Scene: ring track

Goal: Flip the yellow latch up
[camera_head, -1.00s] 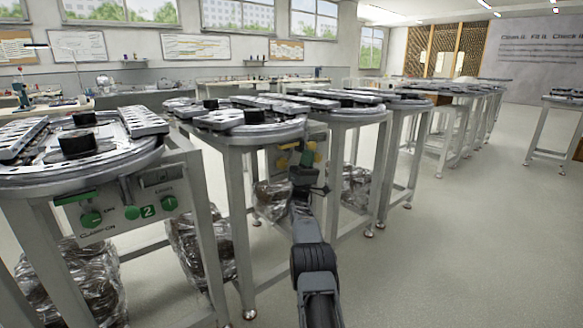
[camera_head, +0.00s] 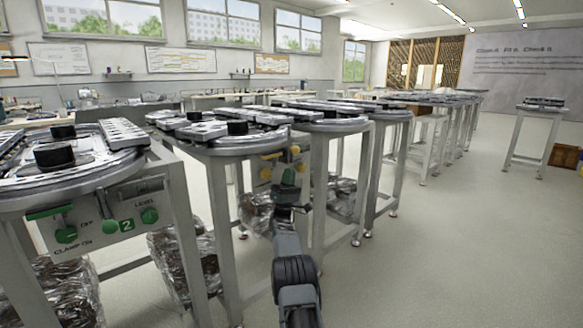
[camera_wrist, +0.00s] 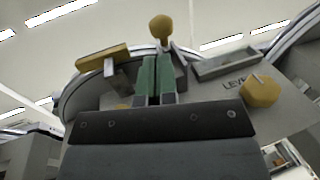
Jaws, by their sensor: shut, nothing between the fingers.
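My gripper (camera_wrist: 155,80) has green fingers, shut and empty, in front of the control panel (camera_head: 279,165) of the second table; it also shows in the head view (camera_head: 287,182). In the wrist view a yellow bar (camera_wrist: 103,57) with a grey piece below it is left of the fingers. A yellow ball on a short stalk (camera_wrist: 161,28) shows just above the fingertips. I cannot tell for certain which of these is the latch, or whether the fingers touch either. A yellow knob (camera_wrist: 262,91) beside the word LEVEL is to the right. My gripper hides part of the panel.
A nearer table (camera_head: 100,172) with a green-knobbed panel (camera_head: 108,218) stands on the left. Wrapped bundles (camera_head: 183,262) lie under the tables. More tables continue in a row behind. The floor (camera_head: 440,250) on the right is clear.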

